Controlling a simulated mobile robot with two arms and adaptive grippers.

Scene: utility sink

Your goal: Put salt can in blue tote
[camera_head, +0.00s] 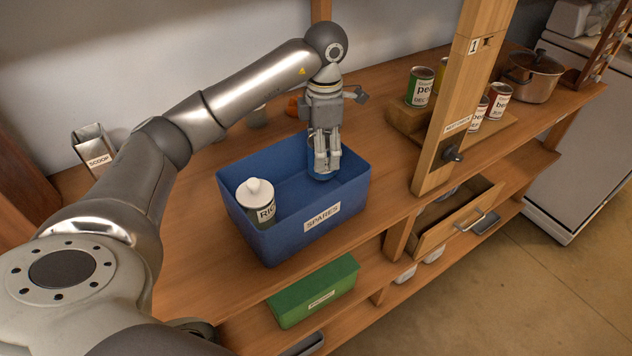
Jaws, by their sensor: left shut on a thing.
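The blue tote (281,240), labelled SPARES, stands open on the wooden worktop. A white-lidded canister (258,208) marked RIC... stands inside its left part. My left gripper (324,168) points down inside the right part of the tote and is shut on a blue object (319,178), probably the salt can. The fingers cover most of it, and I cannot read its label or tell whether it touches the tote's floor. My right gripper is not in view.
A SCOOP-labelled holder (94,148) is at the left. A wooden post (450,110) rises right of the tote, with several cans and a pot (532,74) beyond it. A green box (314,292) and an open drawer (458,222) are below. An orange item (292,106) sits behind the tote.

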